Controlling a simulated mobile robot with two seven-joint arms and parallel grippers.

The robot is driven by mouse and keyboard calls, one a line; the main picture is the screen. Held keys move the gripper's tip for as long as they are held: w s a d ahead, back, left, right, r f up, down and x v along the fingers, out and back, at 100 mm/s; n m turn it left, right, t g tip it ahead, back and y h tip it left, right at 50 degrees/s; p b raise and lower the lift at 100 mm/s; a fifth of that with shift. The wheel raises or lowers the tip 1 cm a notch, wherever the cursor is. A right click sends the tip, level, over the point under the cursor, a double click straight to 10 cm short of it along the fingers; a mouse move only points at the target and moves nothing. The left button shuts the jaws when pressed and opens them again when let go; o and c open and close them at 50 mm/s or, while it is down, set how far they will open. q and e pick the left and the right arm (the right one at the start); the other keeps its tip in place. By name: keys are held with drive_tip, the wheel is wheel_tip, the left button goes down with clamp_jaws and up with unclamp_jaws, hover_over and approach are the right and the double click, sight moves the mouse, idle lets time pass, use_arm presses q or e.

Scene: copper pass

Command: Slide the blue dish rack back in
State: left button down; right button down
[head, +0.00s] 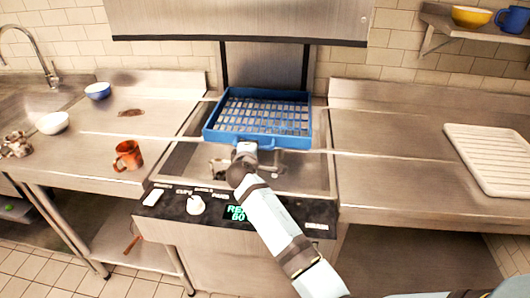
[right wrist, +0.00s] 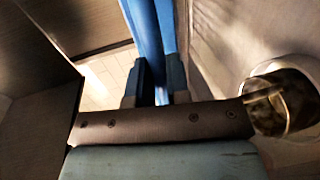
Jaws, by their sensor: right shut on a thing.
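The blue dish rack (head: 262,112) is an empty grid-bottomed tray in the middle of the head view. It sits on the steel dishwasher bed, under the raised hood (head: 240,20). My right gripper (head: 246,150) is at the middle of the rack's near edge. In the right wrist view the two fingers of my right gripper (right wrist: 158,95) are shut on the blue rim of the rack (right wrist: 148,40). My left gripper is in neither view.
A white ribbed tray (head: 492,158) lies on the right counter. A control panel (head: 235,207) fronts the machine. The right counter's middle is clear.

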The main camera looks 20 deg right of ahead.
drive_tip(key=shift+w+a, duration=0.6)
drive_tip(key=shift+a, duration=0.35)
drive_tip(key=c, duration=1.1)
unclamp_jaws()
drive_tip(key=shift+s, duration=0.1)
